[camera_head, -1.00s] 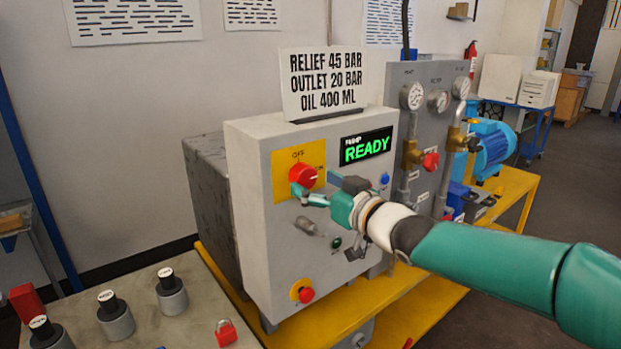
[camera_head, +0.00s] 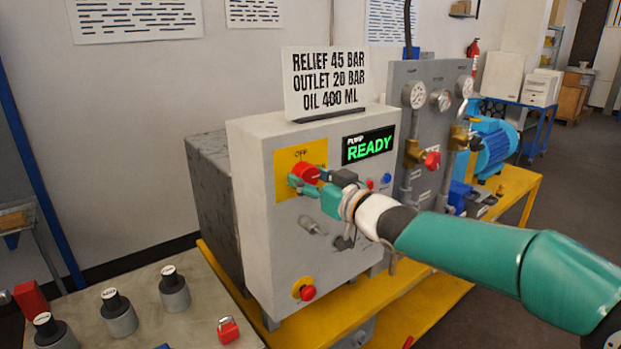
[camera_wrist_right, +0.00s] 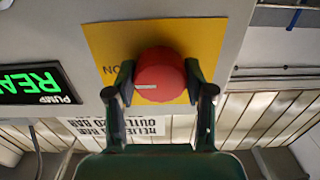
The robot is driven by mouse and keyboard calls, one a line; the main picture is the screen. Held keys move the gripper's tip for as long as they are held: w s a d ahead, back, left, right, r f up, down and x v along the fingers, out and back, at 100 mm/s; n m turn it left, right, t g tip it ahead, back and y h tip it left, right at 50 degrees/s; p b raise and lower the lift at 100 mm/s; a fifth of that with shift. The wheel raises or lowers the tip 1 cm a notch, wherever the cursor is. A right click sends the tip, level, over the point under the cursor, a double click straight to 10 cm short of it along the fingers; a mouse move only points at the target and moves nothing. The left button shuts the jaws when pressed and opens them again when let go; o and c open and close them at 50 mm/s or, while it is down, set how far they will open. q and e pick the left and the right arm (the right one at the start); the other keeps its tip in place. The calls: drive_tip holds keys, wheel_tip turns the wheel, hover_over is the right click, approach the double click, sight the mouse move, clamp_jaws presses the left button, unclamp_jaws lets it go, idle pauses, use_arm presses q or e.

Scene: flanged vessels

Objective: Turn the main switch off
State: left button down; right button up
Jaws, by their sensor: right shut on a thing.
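The main switch is a red rotary knob (camera_head: 306,172) on a yellow plate (camera_head: 290,157) marked OFF at its top, on the front of the grey control box (camera_head: 258,215). In the right wrist view the red knob (camera_wrist_right: 160,76) sits between the two fingers, and its white line points toward the ON lettering. My right gripper (camera_wrist_right: 160,88) is shut on the knob, one finger at each side. In the head view my right gripper (camera_head: 308,184) covers part of the knob and plate. My left gripper is not in view.
A display (camera_head: 368,147) reads PUMP READY beside the knob. A red stop button (camera_head: 307,292) is lower on the box. A bench with several black-topped grey cylinders (camera_head: 118,315) and a red padlock (camera_head: 228,330) stands at lower left. Gauges and valves are at right.

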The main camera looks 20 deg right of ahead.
drive_tip(key=shift+d+n, duration=0.1)
drive_tip(key=shift+n, duration=0.2)
drive_tip(key=n+b, duration=0.1)
drive_tip(key=n, duration=0.1)
drive_tip(key=shift+f+n, duration=0.1)
drive_tip(key=shift+n, duration=0.2)
drive_tip(key=n+b, duration=0.2)
drive_tip(key=n, duration=0.3)
drive_tip(key=n+b, duration=0.2)
drive_tip(key=n, duration=0.3)
drive_tip(key=shift+n, duration=0.4)
drive_tip(key=n, duration=0.3)
drive_tip(key=shift+b, duration=0.35)
drive_tip(key=shift+f+n, duration=0.1)
drive_tip(key=shift+n, duration=0.3)
drive_tip(key=shift+f, duration=0.1)
